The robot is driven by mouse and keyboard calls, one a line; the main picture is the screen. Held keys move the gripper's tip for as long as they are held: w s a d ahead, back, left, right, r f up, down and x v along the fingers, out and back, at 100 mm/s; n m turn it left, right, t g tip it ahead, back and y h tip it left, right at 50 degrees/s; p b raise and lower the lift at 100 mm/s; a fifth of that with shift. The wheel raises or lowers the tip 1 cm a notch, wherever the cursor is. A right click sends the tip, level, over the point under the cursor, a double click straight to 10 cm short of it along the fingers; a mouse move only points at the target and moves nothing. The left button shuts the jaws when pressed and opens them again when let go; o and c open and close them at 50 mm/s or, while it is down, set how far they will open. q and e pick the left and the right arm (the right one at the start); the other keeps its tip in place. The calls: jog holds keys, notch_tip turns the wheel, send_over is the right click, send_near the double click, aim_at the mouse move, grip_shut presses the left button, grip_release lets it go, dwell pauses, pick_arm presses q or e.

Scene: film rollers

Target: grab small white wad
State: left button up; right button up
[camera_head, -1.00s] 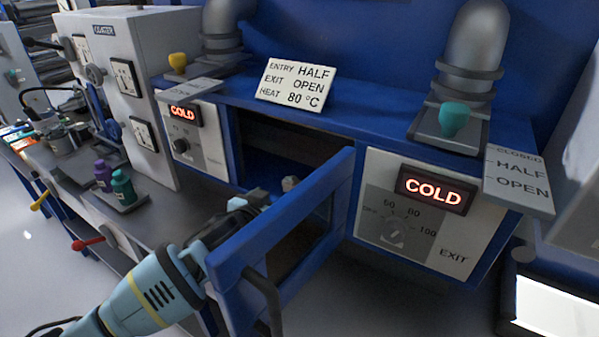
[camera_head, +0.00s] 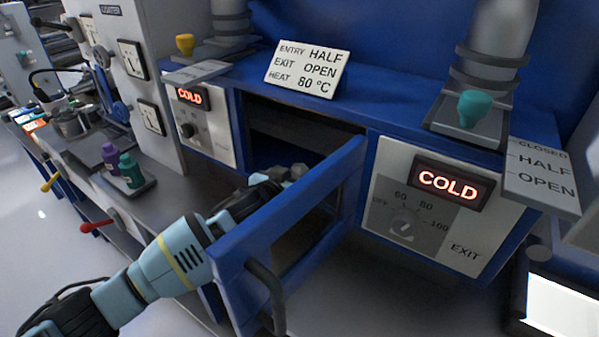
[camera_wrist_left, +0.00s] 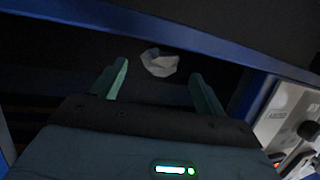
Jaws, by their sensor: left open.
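A small crumpled white wad (camera_wrist_left: 160,62) lies in the dark compartment behind the open blue door (camera_head: 300,215). It shows in the left wrist view just beyond my fingertips, midway between them. In the head view a small greyish lump (camera_head: 298,171) at the compartment mouth appears to be the wad. My left gripper (camera_head: 278,180) reaches over the door from the left, its two greenish fingers apart, with nothing between them that I can tell as held. The door partly hides the gripper in the head view. My right gripper is not in view.
The blue door stands out close to my left arm. A panel with a COLD display (camera_head: 450,183) is at right. A sign (camera_head: 307,70) stands on the blue top. Purple (camera_head: 110,157) and green bottles (camera_head: 131,170) stand on a tray at left.

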aim_at(296, 173)
pick_arm(q)
jog(key=shift+x, duration=2.2)
jog(key=c, duration=1)
